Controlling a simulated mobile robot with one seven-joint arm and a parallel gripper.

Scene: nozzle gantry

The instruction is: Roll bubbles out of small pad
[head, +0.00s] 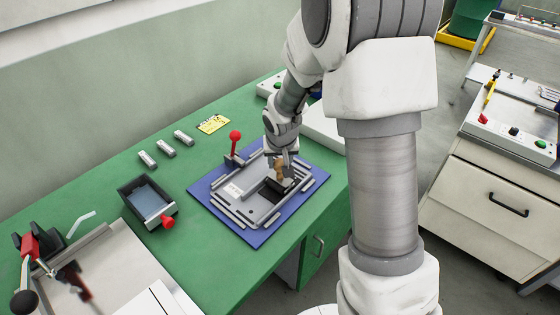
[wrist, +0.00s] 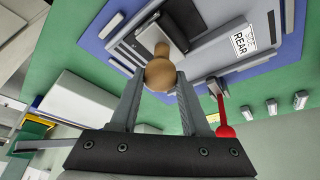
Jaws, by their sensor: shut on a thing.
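My gripper (wrist: 160,76) is shut on a wooden-handled tool, whose round tan knob (wrist: 160,74) sits between the two fingers. In the head view my gripper (head: 285,162) holds the tan handle (head: 280,171) over the grey fixture plate (head: 248,206).
The fixture sits on a blue mat (head: 205,184) on the green bench. A red-knobbed lever (head: 235,137) stands at its back left corner. A dark tray (head: 147,200) with a red knob, several small grey blocks (head: 165,148) and a yellow label (head: 213,124) lie to the left.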

